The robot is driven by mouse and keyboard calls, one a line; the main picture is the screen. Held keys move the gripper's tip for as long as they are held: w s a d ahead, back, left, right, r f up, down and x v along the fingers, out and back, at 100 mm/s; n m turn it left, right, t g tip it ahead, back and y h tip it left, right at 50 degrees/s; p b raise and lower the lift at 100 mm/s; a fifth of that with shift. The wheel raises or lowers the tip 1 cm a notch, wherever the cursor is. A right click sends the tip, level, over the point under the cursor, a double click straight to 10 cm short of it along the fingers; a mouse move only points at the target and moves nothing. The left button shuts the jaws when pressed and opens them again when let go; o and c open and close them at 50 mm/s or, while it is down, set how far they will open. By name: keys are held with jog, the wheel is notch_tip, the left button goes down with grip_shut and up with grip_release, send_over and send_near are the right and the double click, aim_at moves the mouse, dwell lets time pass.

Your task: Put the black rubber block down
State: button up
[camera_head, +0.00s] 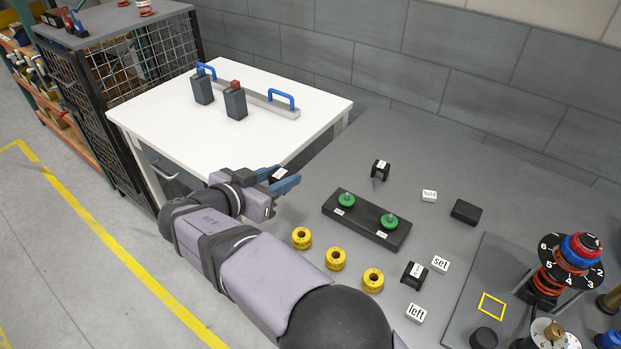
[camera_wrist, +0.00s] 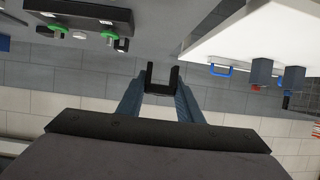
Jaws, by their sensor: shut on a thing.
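My gripper (camera_head: 283,180) is shut on a small black U-shaped piece (camera_wrist: 161,90) with two upright prongs. Its white label shows between the blue-grey fingers in the head view, where the piece (camera_head: 279,174) is partly hidden. The gripper appears to be in the air near the gap between the white table and the grey bench. A plain black block (camera_head: 466,211) lies apart on the grey bench, right of the middle. I cannot tell rubber from other material.
The grey bench (camera_head: 440,150) holds two similar black labelled pieces (camera_head: 380,169) (camera_head: 413,275), a black bar (camera_head: 366,220) with green knobs, yellow rings (camera_head: 336,259) and white word tiles (camera_head: 439,264). The white table (camera_head: 185,133) carries a blue-handled bar (camera_head: 255,97) and two dark canisters (camera_head: 235,103).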

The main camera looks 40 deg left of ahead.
jog(key=w+d+m+h, duration=0.5)
jog(key=w+d+h, duration=0.1)
jog(key=w+d, duration=1.2)
jog(key=w+d+m+g+h, duration=0.1)
jog(key=w+d+m, duration=0.1)
jog(key=w+d, duration=0.5)
jog(key=w+d+m+g+h+b, duration=0.1)
jog(key=w+d+h, duration=0.15)
jog(key=d, duration=0.75)
jog(key=w+d+m+g+h, duration=0.1)
jog(key=w+d+m, duration=0.1)
jog(key=w+d, duration=0.55)
jog(key=n+t+y, duration=0.2)
jog(key=n+y, duration=0.3)
send_over(485, 190)
jog(key=shift+s+f+p, duration=0.1)
jog(key=shift+f+p, duration=1.1)
jog(key=shift+f, duration=3.7)
jog(key=shift+f+b, duration=0.2)
jog(key=shift+b, duration=0.25)
jog(key=o, duration=1.1)
